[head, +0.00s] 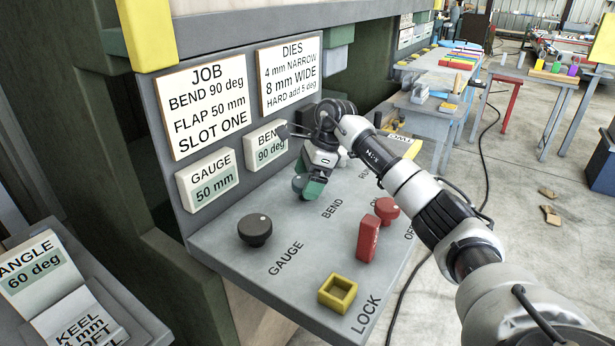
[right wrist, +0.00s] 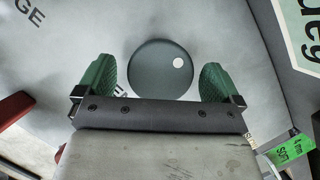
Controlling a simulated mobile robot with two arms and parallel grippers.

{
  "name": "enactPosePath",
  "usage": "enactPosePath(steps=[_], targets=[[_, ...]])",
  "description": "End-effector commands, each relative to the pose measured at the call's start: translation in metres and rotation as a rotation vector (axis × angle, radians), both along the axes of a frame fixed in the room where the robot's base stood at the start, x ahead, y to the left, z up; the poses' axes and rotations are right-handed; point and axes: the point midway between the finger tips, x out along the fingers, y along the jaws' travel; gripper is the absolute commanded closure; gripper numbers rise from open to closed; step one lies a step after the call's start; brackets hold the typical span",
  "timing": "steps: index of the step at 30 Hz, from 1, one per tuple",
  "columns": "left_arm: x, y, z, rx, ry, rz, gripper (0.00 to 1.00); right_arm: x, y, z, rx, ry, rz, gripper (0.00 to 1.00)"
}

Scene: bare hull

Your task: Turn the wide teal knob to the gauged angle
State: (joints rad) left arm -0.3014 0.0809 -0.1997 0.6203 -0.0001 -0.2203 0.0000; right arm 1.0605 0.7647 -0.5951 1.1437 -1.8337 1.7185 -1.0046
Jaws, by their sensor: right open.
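The wide teal knob (right wrist: 160,70) is round with a white dot at its upper right in the right wrist view. In the head view it is mostly hidden behind my gripper, with a sliver of it (head: 297,184) showing above the BEND label. My right gripper (head: 311,188) is over the knob; its green fingers are open, one on each side of the knob in the wrist view. Whether they touch it I cannot tell. The BEND readout (head: 268,146) behind shows 90 deg. My left gripper is not in view.
A dark knob (head: 255,230) stands at GAUGE, left of my gripper. A red lever (head: 367,238), a red knob (head: 386,209) and a yellow square frame (head: 337,292) by LOCK stand on the grey console (head: 300,260). The JOB sign (head: 207,108) reads bend 90 deg.

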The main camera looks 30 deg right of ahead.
Motion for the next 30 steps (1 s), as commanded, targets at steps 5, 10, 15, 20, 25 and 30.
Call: enactPosePath(steps=[5,10,15,20,25,30], targets=[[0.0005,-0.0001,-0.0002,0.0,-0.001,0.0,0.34,0.0001,-0.0001,-0.0002,0.0,0.0,0.0,0.04],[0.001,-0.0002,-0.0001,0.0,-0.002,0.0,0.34,0.0,-0.0002,0.0001,0.0,0.0,0.0,0.27],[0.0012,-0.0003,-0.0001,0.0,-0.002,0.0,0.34,0.0,-0.0002,0.0002,0.0,0.0,0.0,0.52],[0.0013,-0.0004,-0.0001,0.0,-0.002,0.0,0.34,-0.0001,-0.0003,0.0004,0.0,0.0,-0.008,0.52],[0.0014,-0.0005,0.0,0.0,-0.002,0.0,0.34,-0.0003,-0.0008,0.0005,-0.001,0.0,-0.05,0.52],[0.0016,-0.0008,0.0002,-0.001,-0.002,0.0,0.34,-0.0005,-0.0008,0.0007,-0.003,-0.001,-0.147,0.52]])
